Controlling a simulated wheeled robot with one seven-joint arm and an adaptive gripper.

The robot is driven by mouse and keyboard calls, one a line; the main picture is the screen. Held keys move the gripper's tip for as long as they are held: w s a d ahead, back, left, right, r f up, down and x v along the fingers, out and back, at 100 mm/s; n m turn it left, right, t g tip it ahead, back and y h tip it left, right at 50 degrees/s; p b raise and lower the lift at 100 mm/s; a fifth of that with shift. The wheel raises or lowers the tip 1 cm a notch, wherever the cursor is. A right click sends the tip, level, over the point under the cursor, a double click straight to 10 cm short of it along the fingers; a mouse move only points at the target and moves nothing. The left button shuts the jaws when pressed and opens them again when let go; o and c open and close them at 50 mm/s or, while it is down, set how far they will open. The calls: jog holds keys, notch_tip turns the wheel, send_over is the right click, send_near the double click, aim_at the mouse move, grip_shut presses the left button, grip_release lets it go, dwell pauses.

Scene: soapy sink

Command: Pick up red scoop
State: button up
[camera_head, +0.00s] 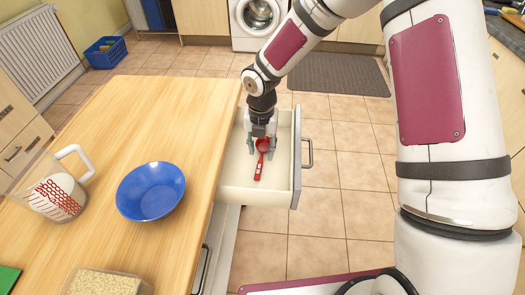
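The red scoop (259,170) lies in the open white drawer (230,193), its round bowl toward the back and its handle toward the front. My gripper (261,150) points down into the drawer over the scoop's bowl end. Its two fingers are spread, one to the left and one to the right of the bowl, with gaps showing between. I cannot tell how far the fingertips are above the drawer floor. The gripper partly hides the bowl.
The drawer's front panel with its handle (309,152) faces right over the tiled floor. The wooden counter (185,110) is close on the left, with a blue bowl (150,191), a measuring jug (55,197) and a clear container (103,283). My arm spans the right side.

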aim_at(260, 162)
jog(key=shift+w+a+f, duration=0.1)
jog(key=shift+a+f, duration=0.05)
jog(key=shift+f, duration=1.3)
jog(key=shift+w+a+f, duration=0.1)
jog(key=shift+f, duration=1.35)
jog(key=shift+c, duration=0.6)
grip_shut()
